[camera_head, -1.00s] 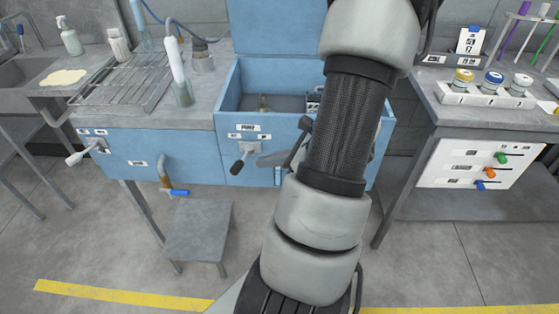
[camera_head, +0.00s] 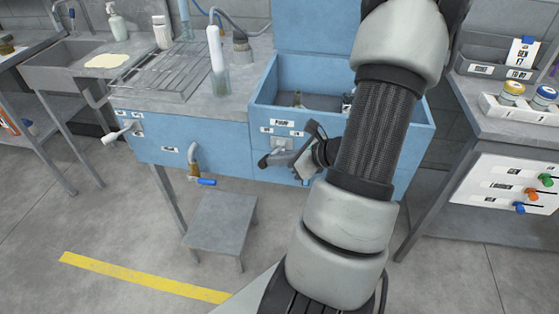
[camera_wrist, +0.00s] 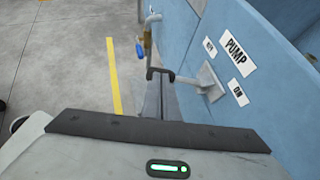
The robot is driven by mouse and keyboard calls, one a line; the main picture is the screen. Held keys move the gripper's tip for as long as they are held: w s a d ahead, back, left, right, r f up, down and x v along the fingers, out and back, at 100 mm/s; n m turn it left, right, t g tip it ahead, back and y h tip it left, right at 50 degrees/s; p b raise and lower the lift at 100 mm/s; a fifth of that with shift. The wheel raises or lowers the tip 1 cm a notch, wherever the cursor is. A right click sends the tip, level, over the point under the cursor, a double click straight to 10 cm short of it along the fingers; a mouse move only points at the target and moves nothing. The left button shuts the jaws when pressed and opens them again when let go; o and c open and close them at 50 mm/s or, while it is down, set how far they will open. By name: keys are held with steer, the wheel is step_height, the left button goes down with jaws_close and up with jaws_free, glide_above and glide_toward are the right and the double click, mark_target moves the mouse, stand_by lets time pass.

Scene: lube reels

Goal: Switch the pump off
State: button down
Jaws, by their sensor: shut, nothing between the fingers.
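The pump switch is a lever with a dark handle (camera_head: 264,161) on a pale square plate (camera_head: 281,142), on the front of the blue tank. A PUMP label (camera_head: 282,123) sits above it, with a smaller label on each side. In the wrist view the lever (camera_wrist: 184,80) sticks out from its plate (camera_wrist: 208,82), beside the PUMP label (camera_wrist: 235,51) and the ON label (camera_wrist: 238,93). My gripper (camera_wrist: 160,100) is shut and empty, its fingertips close by the dark handle. I cannot tell whether they touch, nor the lever's exact setting.
The open blue tank (camera_head: 418,145) is behind my arm. A low grey step (camera_head: 220,222) stands below. A side bench (camera_head: 505,115) stands at right.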

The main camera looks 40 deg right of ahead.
steer(key=shift+w+a, duration=0.35)
steer(key=shift+a, duration=0.05)
steer(key=shift+s+d, duration=0.1)
steer(key=shift+d, duration=0.05)
